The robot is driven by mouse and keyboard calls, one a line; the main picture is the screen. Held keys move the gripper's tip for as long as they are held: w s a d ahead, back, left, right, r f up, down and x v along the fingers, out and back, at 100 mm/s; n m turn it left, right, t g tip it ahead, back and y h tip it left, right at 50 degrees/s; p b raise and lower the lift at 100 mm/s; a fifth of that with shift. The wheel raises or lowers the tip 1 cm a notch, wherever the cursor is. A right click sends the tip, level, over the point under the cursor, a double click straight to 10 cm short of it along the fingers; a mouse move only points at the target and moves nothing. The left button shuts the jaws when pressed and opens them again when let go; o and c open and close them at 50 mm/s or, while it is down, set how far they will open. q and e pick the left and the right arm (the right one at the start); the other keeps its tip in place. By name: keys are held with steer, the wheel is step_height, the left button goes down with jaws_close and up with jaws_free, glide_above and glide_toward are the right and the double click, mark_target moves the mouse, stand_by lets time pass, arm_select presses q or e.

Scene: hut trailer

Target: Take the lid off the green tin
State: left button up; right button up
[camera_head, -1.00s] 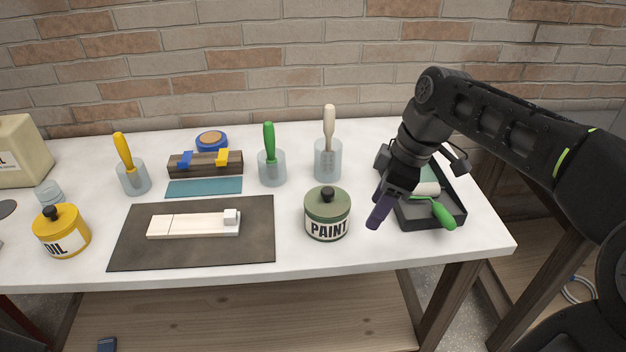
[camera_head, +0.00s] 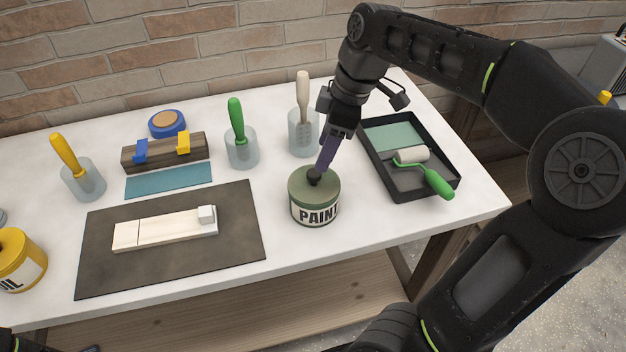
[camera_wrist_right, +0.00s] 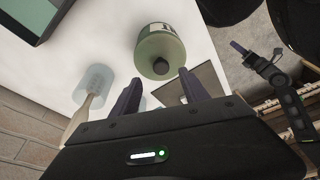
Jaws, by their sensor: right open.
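The green tin (camera_head: 315,211), labelled PAINT, stands upright on the white bench with its green lid (camera_head: 302,184) on and a black knob (camera_head: 314,174) on top. My right gripper (camera_head: 324,162) is over the tin with its purple fingertips close by the knob. In the right wrist view my right gripper (camera_wrist_right: 158,88) is open, and the knob (camera_wrist_right: 160,66) shows beyond and between the spread fingers. Contact cannot be told. My left gripper (camera_wrist_right: 240,48) shows at the right of the wrist view, away from the tin; its opening is unclear.
A black paint tray (camera_head: 408,190) with a green-handled roller lies right of the tin. Brush jars (camera_head: 304,140) stand behind it. A dark mat (camera_head: 100,275) with wooden pieces lies to the left. The bench's front edge is near the tin.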

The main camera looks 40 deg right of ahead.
mark_target(315, 173)
steer(key=shift+w+a+f, duration=0.1)
steer(key=shift+a+f, duration=0.05)
steer(key=shift+f, duration=0.45)
steer(key=shift+p+x, duration=0.65)
steer(key=shift+x, duration=1.95)
steer(key=shift+a, duration=0.1)
jaws_close()
